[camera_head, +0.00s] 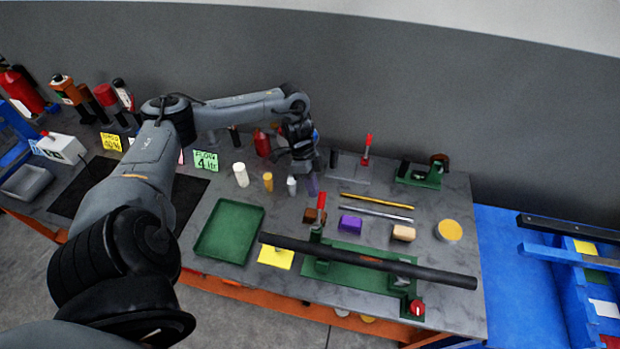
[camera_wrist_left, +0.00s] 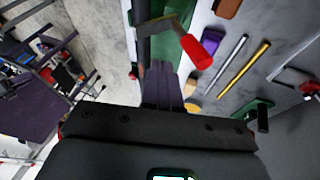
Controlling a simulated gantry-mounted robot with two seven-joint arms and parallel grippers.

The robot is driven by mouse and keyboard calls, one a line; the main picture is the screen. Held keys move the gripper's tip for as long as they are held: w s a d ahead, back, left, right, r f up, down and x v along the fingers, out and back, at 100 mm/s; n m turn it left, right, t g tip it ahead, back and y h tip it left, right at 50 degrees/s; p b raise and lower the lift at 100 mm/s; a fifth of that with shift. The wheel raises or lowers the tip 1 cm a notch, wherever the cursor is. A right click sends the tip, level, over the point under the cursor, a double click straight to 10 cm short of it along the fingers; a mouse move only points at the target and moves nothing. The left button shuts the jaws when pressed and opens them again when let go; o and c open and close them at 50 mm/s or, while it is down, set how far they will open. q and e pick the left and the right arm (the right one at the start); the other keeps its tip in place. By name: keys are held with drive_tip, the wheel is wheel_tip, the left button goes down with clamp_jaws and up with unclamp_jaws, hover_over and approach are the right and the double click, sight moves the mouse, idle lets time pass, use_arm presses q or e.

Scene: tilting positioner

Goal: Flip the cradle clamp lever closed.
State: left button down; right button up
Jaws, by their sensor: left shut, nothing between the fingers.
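The clamp lever has a red handle (camera_head: 321,201) and stands raised at the left part of the green cradle (camera_head: 345,276). A long dark pipe (camera_head: 440,274) lies across the cradle. In the left wrist view the red handle (camera_wrist_left: 198,51) slants just right of my fingertips, on a metal arm crossing near the dark pipe (camera_wrist_left: 143,48). My left gripper (camera_head: 313,187) is shut and empty, just behind the handle in the head view. Its closed fingers also show in the left wrist view (camera_wrist_left: 160,68). I cannot tell whether they touch the lever. My right gripper is out of view.
Behind the cradle lie a purple block (camera_head: 351,223), a tan block (camera_head: 403,233), a yellow rod (camera_head: 377,201) and a grey rod (camera_head: 376,213). A green tray (camera_head: 229,231) is to the left. A red knob (camera_head: 417,307) sits at the cradle's right end.

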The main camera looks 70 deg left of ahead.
use_arm(q)
drive_tip(key=p, duration=0.1)
approach(317, 225)
drive_tip(key=w+f, duration=0.2)
drive_tip(key=shift+s+d+f+p, duration=0.4)
drive_tip(key=shift+d+p, duration=0.05)
drive_tip(key=shift+d, duration=0.1)
drive_tip(key=shift+s+d+f+p, duration=0.4)
drive_tip(key=shift+d+f, duration=0.05)
drive_tip(key=shift+d, duration=0.1)
drive_tip(key=shift+s+d+f, duration=0.2)
drive_tip(key=shift+d+f, duration=0.15)
drive_tip(key=shift+f, duration=0.05)
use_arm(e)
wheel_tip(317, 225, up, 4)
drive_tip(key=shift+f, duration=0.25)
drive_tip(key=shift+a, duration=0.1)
